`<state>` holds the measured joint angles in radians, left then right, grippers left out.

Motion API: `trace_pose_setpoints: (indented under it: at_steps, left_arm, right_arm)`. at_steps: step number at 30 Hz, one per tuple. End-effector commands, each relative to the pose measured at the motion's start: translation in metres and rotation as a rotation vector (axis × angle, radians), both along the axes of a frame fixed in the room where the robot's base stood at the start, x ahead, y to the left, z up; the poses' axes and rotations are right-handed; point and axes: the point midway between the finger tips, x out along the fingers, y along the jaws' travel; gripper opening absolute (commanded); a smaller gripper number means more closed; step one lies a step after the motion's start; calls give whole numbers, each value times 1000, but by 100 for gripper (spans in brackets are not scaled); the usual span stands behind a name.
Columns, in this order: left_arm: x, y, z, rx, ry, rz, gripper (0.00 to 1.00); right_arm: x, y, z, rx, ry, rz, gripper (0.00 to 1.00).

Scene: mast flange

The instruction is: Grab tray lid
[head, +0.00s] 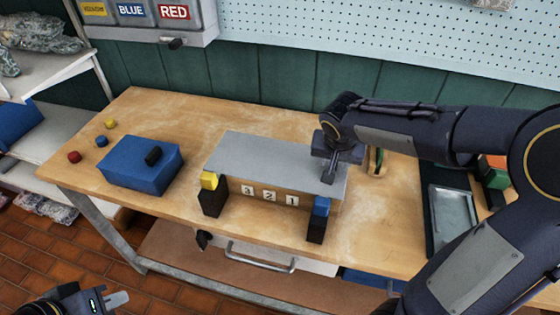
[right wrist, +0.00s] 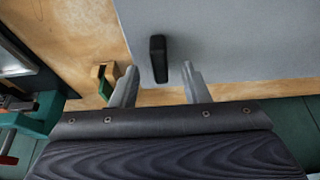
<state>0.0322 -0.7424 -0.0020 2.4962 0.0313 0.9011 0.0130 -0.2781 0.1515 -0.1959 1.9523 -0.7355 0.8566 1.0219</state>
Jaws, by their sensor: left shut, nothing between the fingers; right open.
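The tray lid (head: 265,154) is a flat grey plate on top of the wooden tray body with number tiles. It also shows in the right wrist view (right wrist: 235,40), with a black upright handle (right wrist: 158,58) on it. My right gripper (head: 328,175) is over the lid's right end. In the right wrist view its open fingers (right wrist: 159,82) stand either side of the handle's line, the handle appearing just beyond and between the tips; contact cannot be told. In the head view the gripper hides the handle. My left gripper (head: 118,299) is shut and empty at the bottom left, away from the bench.
A blue box (head: 140,168) with a black handle stands left on the bench. Black blocks with yellow (head: 209,181) and blue (head: 321,207) tops stand before the tray. A wood-and-green item (head: 376,162) is just right of the lid. A dark tray (head: 452,215) lies farther right.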

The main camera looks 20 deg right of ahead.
Motion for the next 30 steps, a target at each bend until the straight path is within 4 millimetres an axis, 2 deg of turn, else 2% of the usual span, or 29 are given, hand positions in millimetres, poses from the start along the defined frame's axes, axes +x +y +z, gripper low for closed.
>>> trace_pose_setpoints:
  at_steps: [4,12,21,30]
  left_arm:
    - [0,0,1,0,0,0,0]
    - [0,0,0,0,0,0,0]
    - [0,0,0,0,0,0,0]
    - [0,0,1,0,0,0,0]
  right_arm:
    - [5,-3,-14,-1,0,0,42]
    - [6,-4,-16,0,-1,-1,40]
    - [6,-4,-16,1,-2,-1,1]
    - [6,-4,-15,1,-3,-1,0]
